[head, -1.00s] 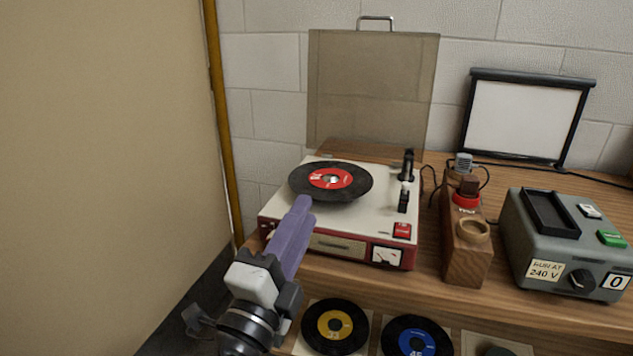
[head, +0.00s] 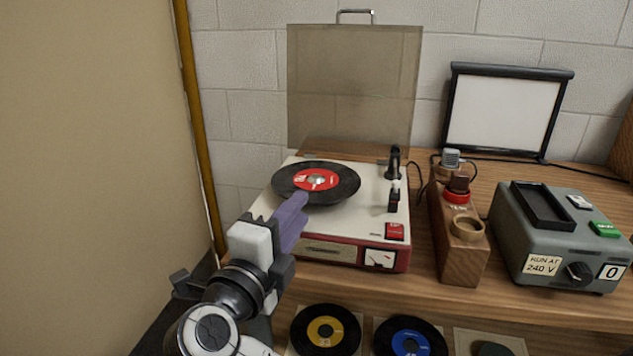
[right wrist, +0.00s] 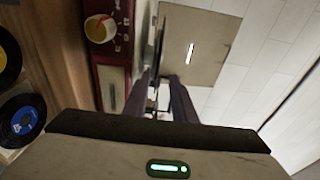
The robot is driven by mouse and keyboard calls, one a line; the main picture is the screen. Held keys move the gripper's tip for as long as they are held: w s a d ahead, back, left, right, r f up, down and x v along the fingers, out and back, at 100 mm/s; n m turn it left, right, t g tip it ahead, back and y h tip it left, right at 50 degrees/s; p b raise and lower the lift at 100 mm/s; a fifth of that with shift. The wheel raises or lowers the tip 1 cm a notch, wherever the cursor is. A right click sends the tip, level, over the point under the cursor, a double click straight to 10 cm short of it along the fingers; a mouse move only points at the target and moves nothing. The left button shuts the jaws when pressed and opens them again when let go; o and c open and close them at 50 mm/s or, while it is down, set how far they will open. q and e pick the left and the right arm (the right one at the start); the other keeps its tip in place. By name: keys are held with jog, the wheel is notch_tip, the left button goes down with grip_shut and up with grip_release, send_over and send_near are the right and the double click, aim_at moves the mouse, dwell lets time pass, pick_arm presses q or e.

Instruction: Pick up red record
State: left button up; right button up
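The red record, a black disc with a red label (head: 316,180), lies on the record player (head: 345,225) in the head view. In the right wrist view the disc seems to show edge-on as a thin dark strip (right wrist: 159,45). My right gripper (head: 299,202), with purple fingers, is at the record's near edge, and its upper fingertip overlaps that edge in the picture. In the right wrist view its fingers (right wrist: 160,88) stand apart with a gap between them. I cannot tell whether they touch the record. My left gripper is not in view.
The player's tinted lid (head: 355,85) stands open behind. Yellow (head: 326,331) and blue (head: 411,341) records lie on a lower shelf. A wooden block (head: 459,235) and grey control box (head: 560,240) stand right of the player. A tan panel (head: 90,150) fills the left.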

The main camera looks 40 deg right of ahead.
jog(key=x, duration=0.2)
jog(key=b+x, duration=0.1)
jog(key=x, duration=0.1)
jog(key=shift+f, duration=0.25)
grip_shut()
